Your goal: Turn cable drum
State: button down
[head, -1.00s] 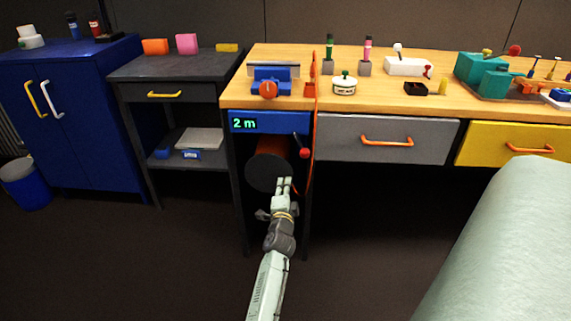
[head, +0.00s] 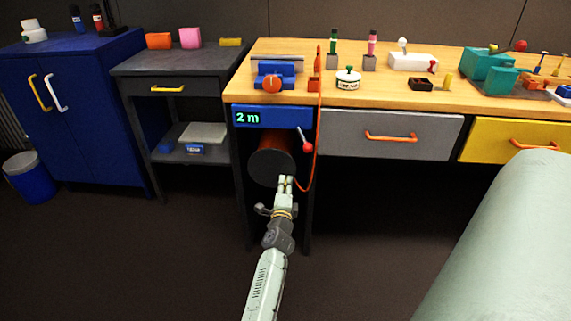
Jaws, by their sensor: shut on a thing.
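The cable drum (head: 268,166) hangs under the left end of the workbench, its round dark face toward me and a dark orange side behind it. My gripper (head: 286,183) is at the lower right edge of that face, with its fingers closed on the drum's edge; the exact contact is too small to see. An orange cable (head: 317,120) runs down past the bench edge and curves in behind the fingertips. The blue panel above the drum has a display (head: 247,118) reading "2 m". A red-knobbed lever (head: 306,146) sticks out at the panel's right.
A grey drawer (head: 350,139) with an orange handle is right of the drum. A dark bench leg (head: 243,190) stands left of it. A dark side table (head: 170,65) and blue cabinet (head: 80,110) are further left. A pale green rounded surface fills the lower right. The floor in front is clear.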

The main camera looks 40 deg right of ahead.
aim_at(287, 155)
jog(key=c, duration=1.5)
grip_release()
notch_tip(287, 155, up, 9)
jog(key=shift+w+f, duration=0.1)
jog(key=shift+f, duration=0.05)
jog(key=shift+r, duration=0.8)
jog(key=shift+o, duration=0.3)
jog(key=shift+s, duration=0.2)
